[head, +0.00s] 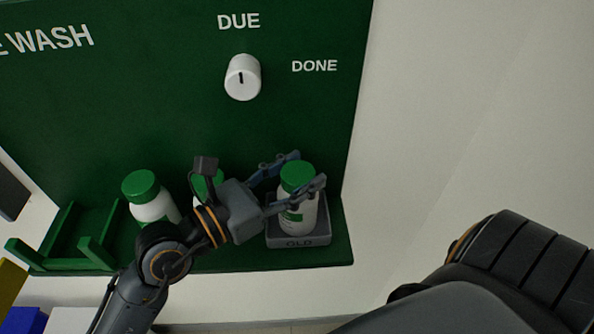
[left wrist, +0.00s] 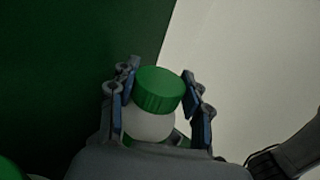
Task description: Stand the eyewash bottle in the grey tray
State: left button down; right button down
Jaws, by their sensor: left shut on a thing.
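My left gripper (head: 304,174) is shut on this bottle, with one finger on each side just below the cap. In the left wrist view the bottle's green cap (left wrist: 160,90) sits between the two fingers. Whether the bottle's base touches the tray floor is hard to tell. My right gripper is not in view.
Another white bottle with a green cap (head: 148,196) stands on the shelf to the left. A further similar bottle (head: 207,184) is partly hidden behind my left gripper. A green open bracket (head: 85,240) is at the shelf's left end. A white knob (head: 243,78) sits on the board above.

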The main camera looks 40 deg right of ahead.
pick_arm(q)
jog(key=c, duration=0.9)
grip_release()
jog(key=shift+r, duration=0.1)
jog(key=shift+a, duration=0.35)
jog(key=a+b, duration=0.4)
jog(key=a, duration=0.7)
jog(key=shift+s+a, duration=0.2)
jog(key=shift+s, duration=0.05)
